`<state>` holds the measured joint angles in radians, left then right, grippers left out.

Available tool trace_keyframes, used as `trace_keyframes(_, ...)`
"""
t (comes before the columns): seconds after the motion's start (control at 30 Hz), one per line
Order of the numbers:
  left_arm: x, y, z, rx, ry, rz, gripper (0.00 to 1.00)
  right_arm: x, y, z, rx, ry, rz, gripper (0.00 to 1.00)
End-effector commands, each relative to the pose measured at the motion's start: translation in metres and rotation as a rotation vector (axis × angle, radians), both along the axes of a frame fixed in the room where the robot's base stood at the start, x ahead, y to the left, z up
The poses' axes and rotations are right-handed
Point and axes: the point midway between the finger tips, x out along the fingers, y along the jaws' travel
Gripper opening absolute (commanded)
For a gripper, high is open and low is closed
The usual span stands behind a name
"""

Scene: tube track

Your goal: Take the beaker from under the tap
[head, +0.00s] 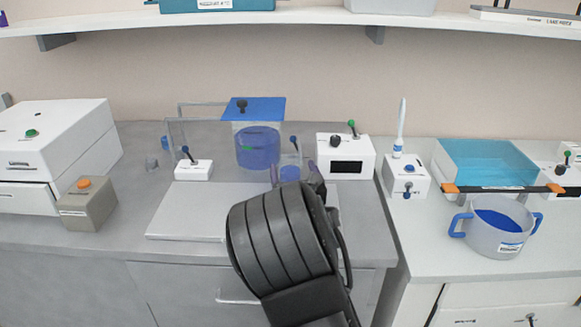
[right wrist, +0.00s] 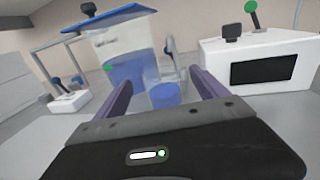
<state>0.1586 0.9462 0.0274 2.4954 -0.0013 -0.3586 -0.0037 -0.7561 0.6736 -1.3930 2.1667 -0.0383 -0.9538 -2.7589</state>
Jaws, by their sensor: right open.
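A small clear beaker with blue liquid (head: 289,173) stands in front of the right side of a clear tank (head: 257,148) with a blue lid and blue liquid. In the right wrist view the beaker (right wrist: 165,96) shows between the two purple fingers, below a grey tap-like part (right wrist: 170,62) on the tank. My right gripper (right wrist: 163,88) is open, with a finger on either side of the beaker; I cannot tell whether they touch it. In the head view my right arm hides much of this gripper. My left gripper is not in view.
A white box with a dark display (head: 346,157) stands close right of the beaker. A blue-handled pot (head: 497,240) stands on the right counter.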

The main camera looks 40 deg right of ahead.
Motion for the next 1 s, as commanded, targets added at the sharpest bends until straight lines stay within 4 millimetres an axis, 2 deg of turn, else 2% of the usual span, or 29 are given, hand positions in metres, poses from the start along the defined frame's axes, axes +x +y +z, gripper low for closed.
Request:
trace_keyframes(0.1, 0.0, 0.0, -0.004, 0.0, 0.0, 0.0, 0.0, 0.017, -0.009, -0.001, -0.001, 0.0, -0.001, 0.83)
trace_keyframes(0.3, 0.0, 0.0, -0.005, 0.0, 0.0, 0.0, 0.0, 0.034, -0.017, 0.0, -0.002, 0.001, 0.001, 0.83)
trace_keyframes(0.67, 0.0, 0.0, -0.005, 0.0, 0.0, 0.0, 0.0, 0.038, -0.018, 0.0, 0.0, 0.001, 0.001, 0.83)
trace_keyframes(1.0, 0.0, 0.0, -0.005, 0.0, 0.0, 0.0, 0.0, 0.037, -0.018, 0.0, -0.001, 0.0, 0.001, 0.55)
